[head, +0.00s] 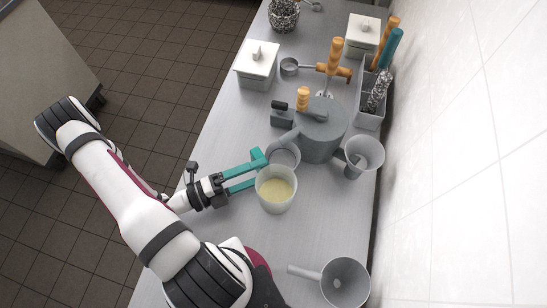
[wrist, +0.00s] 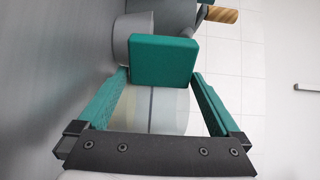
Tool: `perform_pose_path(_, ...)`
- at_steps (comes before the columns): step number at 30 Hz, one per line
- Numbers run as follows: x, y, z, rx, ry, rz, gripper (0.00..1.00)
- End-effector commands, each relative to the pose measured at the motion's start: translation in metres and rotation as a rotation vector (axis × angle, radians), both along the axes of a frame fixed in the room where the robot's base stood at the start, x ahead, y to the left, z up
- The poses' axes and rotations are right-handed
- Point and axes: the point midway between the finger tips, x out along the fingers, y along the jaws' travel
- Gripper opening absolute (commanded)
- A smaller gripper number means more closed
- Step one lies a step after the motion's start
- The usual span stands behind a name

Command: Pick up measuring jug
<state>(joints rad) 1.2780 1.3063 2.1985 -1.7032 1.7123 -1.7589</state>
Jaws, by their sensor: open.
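A pale, open-topped jug (head: 276,190) with yellow contents stands upright on the counter in the head view. In the wrist view a pale, see-through body (wrist: 168,112) lies between the spread fingers, partly hidden by a teal block (wrist: 164,61).
White lidded boxes (head: 257,64) stand further back. A tiled wall (head: 470,150) bounds the right.

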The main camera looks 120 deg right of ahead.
Motion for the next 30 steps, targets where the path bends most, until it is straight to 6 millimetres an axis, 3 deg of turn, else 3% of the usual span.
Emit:
perform_pose_path(3, 0.000, 0.000, 0.000, 0.000, 0.000, 0.000, 0.96)
perform_pose_path(15, 0.001, 0.000, 0.000, 0.000, 0.000, 0.000, 0.27)
perform_pose_path(23, 0.001, -0.001, 0.004, 0.000, 0.000, 0.000, 0.27)
perform_pose_path(30, 0.001, 0.000, 0.047, -0.004, 0.000, -0.001, 0.27)
